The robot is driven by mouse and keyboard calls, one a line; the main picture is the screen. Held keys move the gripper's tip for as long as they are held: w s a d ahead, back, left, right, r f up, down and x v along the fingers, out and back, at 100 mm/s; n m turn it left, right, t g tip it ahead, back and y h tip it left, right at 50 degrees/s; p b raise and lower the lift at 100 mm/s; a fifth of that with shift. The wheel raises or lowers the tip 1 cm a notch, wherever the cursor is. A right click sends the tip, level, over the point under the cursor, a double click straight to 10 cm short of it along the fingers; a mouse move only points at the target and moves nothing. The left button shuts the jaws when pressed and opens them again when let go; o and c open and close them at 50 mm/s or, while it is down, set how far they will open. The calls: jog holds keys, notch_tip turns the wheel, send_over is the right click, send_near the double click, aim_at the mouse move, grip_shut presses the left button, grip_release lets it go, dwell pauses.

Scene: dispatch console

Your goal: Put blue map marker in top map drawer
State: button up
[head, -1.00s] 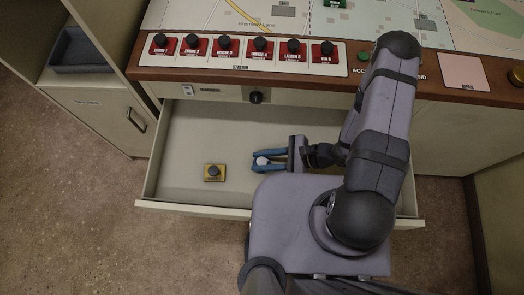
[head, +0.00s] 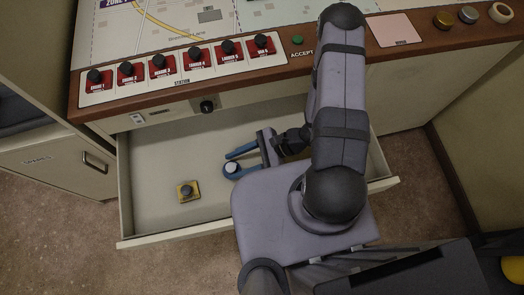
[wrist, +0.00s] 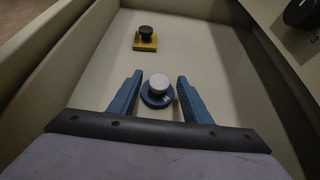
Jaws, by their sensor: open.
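The blue map marker (head: 231,168), a round blue base with a whitish knob, stands upright on the floor of the open drawer (head: 150,165) under the console. The wrist view shows the marker (wrist: 158,86) between my fingertips. My gripper (head: 229,162) is inside the drawer, low over its floor, with its blue fingers spread apart. In the wrist view, my gripper (wrist: 158,92) has one finger on each side of the marker, with little space around the base.
A yellow square marker with a dark knob (head: 187,191) stands in the drawer to the left; it also shows in the wrist view (wrist: 146,40). The console's wooden edge (head: 150,98) with red station switches (head: 160,65) overhangs the back. Free floor lies around the yellow marker.

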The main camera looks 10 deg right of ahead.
jog(key=v, duration=0.9)
jog(key=shift+d+r, duration=0.25)
jog(key=shift+d, duration=0.1)
jog(key=w+d+r+n+h, duration=0.1)
jog(key=d+r+n+h, duration=0.2)
jog(key=r+n+h, duration=0.3)
jog(key=w+d+r+n+h, duration=0.1)
jog(key=d+r+n+h, duration=0.2)
jog(key=r+n+h, duration=0.3)
jog(key=shift+w+d+r+n, duration=0.25)
jog(key=shift+r+n, duration=1.2)
jog(key=shift+n, duration=1.65)
jog(key=shift+s, duration=0.1)
notch_tip(320, 180, up, 10)
jog(key=p, duration=1)
